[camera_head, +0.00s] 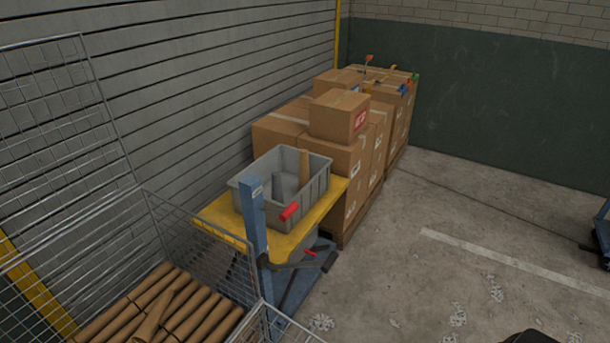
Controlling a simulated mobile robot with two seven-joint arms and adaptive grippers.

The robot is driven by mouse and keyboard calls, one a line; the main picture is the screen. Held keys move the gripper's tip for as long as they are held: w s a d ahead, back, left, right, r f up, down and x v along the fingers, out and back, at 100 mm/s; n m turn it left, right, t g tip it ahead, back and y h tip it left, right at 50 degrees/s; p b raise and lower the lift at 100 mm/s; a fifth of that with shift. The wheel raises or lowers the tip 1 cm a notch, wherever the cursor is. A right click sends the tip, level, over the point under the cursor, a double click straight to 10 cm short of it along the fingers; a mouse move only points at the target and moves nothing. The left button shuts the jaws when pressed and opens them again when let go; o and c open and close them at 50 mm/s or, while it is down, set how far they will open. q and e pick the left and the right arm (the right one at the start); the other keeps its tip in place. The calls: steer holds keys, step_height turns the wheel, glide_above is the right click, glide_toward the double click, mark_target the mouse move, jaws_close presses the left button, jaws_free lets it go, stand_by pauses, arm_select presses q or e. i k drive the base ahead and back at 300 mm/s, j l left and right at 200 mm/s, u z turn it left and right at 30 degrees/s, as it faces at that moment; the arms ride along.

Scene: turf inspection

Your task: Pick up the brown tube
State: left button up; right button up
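Several brown tubes (165,308) lie side by side in a wire mesh cage (200,225) at the lower left. One of them lies askew on top of the others. Another brown tube (304,168) stands up inside a grey bin (310,192), near its far right corner. Neither of my grippers shows in the head view.
The concrete floor (450,210) to the right is mostly clear. A blue object (603,232) is at the right edge.

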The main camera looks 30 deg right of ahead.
mark_target(304, 173)
steer(key=i+l+z, duration=0.1)
steer(key=l, duration=0.3)
steer(key=i+l+z, duration=0.1)
steer(key=l, duration=0.25)
steer(key=i+l, duration=0.1)
steer(key=l, duration=0.25)
steer(key=i+l+z, duration=0.15)
steer(key=l, duration=0.25)
steer(key=l+z, duration=0.1)
steer(key=l, duration=0.25)
steer(key=i, duration=0.05)
